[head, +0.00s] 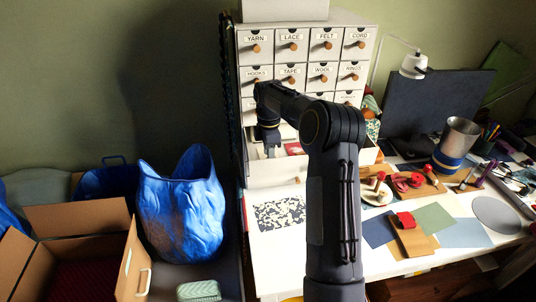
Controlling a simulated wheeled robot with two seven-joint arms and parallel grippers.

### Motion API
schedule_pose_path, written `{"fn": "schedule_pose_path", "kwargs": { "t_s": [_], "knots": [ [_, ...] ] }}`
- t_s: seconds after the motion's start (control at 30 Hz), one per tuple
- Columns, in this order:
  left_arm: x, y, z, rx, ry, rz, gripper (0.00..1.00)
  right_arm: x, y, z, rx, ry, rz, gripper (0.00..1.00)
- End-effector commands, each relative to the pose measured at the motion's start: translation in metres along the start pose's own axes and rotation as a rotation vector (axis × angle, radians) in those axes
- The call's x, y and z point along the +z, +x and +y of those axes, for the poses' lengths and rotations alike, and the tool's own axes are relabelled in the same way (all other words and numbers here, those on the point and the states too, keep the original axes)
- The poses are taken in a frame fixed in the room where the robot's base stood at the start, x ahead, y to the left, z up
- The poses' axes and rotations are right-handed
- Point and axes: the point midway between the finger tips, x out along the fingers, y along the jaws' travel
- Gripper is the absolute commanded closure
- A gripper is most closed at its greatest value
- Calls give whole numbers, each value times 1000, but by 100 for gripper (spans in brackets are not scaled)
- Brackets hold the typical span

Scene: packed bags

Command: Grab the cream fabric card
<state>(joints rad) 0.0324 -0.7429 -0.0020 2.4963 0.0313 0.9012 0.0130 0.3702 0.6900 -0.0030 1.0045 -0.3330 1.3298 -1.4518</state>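My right arm comes up from the bottom and reaches to the drawer cabinet (293,58). My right gripper (271,147) points down over an open lower drawer (280,172) at the cabinet's left side. Its fingertips are small and dark, and I cannot tell whether they are apart or hold something. Pale, cream-looking pieces and a bit of red show in the drawer beside the gripper; I cannot single out the cream fabric card. My forearm hides the drawer's middle. My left gripper is not in view.
A dark-and-cream patterned sheet (280,214) lies on the white table (284,256). Fabric swatches, a wooden block (409,237) and red spools lie to the right. A metal cup (459,137) and a lamp (414,65) stand behind. A blue bag (183,212) and open cardboard box (75,220) are left.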

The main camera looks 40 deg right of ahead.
Motion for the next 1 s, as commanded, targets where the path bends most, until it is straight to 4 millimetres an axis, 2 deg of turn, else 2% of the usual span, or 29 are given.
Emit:
{"fn": "schedule_pose_path", "kwargs": {
  "t_s": [0.1, 0.33, 0.63, 1.0],
  "knots": [
    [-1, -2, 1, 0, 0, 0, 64, 1, 9, -1, -1, 2, 0, 62],
    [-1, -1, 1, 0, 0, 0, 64, 0, 11, 0, 1, 2, 0, 62],
    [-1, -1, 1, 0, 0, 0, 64, 0, 11, 0, 1, 2, 0, 100],
    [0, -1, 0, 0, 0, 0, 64, 0, 8, 0, 2, 2, 0, 100]
  ]
}}
